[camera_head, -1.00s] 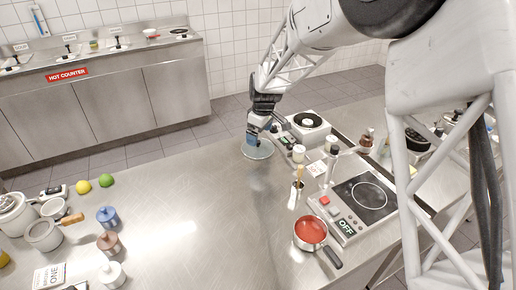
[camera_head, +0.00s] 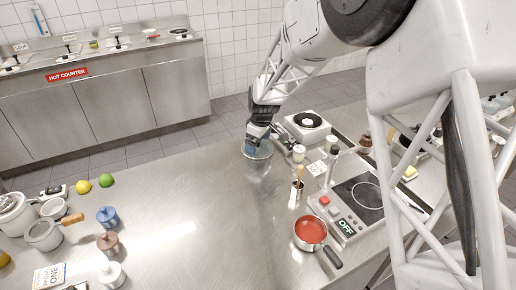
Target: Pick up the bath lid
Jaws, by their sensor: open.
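A pale, see-through round thing (camera_head: 262,156), which looks like the bath lid, is at the far edge of the steel table. Its lower part blends with reflections, so I cannot tell lid from vessel there. My gripper (camera_head: 254,147) points down from the dark wrist, with its bluish fingertips at the thing's far-left rim. The gripper is open. The fingers overlap the rim in this view, and I cannot tell whether they touch it.
A white unit with a dark round top (camera_head: 308,121) stands close right of my gripper. Small jars, a hob (camera_head: 364,194) and a red pan (camera_head: 310,231) are farther right. Pots and canisters (camera_head: 108,217) stand left. The table's middle is clear.

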